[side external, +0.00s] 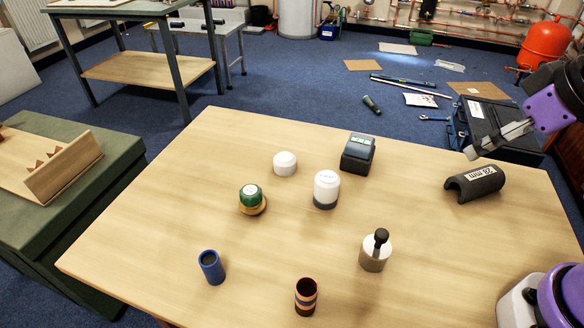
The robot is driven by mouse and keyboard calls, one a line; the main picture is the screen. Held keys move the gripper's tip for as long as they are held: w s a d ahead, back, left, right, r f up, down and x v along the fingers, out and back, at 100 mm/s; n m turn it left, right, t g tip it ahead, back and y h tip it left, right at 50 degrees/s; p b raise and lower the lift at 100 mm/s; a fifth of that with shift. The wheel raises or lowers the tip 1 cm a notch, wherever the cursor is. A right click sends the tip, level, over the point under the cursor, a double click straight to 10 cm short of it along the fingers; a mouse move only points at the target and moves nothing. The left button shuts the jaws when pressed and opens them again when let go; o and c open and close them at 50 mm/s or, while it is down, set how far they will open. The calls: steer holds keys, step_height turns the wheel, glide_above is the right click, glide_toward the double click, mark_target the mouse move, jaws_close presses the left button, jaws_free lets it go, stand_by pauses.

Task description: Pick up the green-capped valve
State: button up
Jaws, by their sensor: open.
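The green-capped valve (251,195) stands on the wooden table left of the middle. It has a green cap with a pale top and a brass-coloured base. My gripper (471,154) is at the upper right, open and empty. It is above the table's right side, far to the right of the valve, and touches nothing that I can see. The gap between its fingers is hard to make out from this angle.
A white cap (285,163), a white-and-grey cylinder (326,187) and a dark box (358,152) stand near the valve. A black pipe piece (474,184), a knobbed pot (375,252), a blue cup (211,267) and a copper-banded cylinder (306,296) stand farther off. The table's left part is clear.

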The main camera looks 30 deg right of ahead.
steer(key=n+g+y, duration=0.4)
steer(key=n, duration=0.9)
glide_above(251, 190)
steer(key=s+d, duration=0.2)
steer(key=d, duration=0.2)
step_height(251, 190, down, 5)
steer(key=shift+n, duration=0.3)
steer(key=x, duration=0.6)
steer(key=shift+w+a, duration=0.1)
steer(key=shift+w, duration=0.15)
steer(key=shift+x, duration=2.7)
steer(key=c, duration=1.3)
